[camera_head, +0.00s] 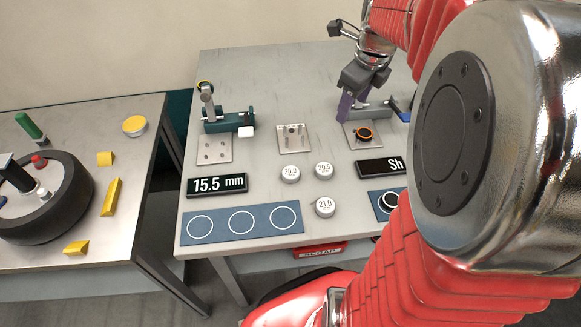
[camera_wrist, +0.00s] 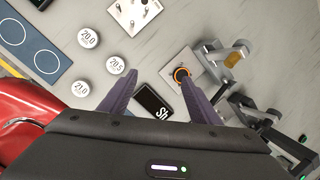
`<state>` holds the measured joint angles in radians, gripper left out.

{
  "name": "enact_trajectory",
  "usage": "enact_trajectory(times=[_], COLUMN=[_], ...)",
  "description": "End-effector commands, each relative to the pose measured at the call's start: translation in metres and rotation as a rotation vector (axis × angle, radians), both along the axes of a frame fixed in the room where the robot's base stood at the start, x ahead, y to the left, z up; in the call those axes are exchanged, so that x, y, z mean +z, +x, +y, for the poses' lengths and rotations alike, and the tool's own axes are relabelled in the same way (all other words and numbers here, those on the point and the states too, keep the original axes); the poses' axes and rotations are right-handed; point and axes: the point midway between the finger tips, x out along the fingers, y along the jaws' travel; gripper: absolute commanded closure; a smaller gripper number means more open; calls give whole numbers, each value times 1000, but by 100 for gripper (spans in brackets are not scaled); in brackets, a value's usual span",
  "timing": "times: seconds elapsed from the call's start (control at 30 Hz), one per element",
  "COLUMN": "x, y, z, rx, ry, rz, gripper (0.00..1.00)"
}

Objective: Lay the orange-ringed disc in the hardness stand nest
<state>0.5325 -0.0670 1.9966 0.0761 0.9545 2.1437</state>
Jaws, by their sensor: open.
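The orange-ringed disc (camera_head: 365,134) is dark with an orange rim. It lies on the metal plate (camera_head: 352,144) of the right-hand stand (camera_head: 374,110), taken as the hardness stand. The disc also shows in the wrist view (camera_wrist: 181,74), under the stand's arm side. I cannot tell whether it sits fully down in the nest. My gripper (camera_head: 350,112) is above and beside that stand, with its purple fingers apart and nothing visible between them. In the wrist view my gripper (camera_wrist: 158,77) has its right fingertip overlapping the disc's lower edge; contact cannot be judged.
A teal gauge (camera_head: 230,122) stands at left behind a 15.5 mm display (camera_head: 217,186). Round pieces marked 20.0 (camera_head: 290,173), 20.5 (camera_head: 324,170) and 21.0 (camera_head: 325,207) lie mid-table. An "Sh" display (camera_head: 381,168) stands before the right stand. A blue ringed mat (camera_head: 262,218) lies at front.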

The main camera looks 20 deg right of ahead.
Motion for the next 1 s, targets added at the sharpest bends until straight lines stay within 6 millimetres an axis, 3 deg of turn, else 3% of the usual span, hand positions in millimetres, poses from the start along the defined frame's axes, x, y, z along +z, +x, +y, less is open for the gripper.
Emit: enact_trajectory(times=[0.1,0.5,1.0], x=[9,24,23], y=[-6,-38,-93], z=[28,109,187], rx=[227,993,1923], ry=[-64,-304,-666], rz=[-2,-3,3], gripper=[43,43,43])
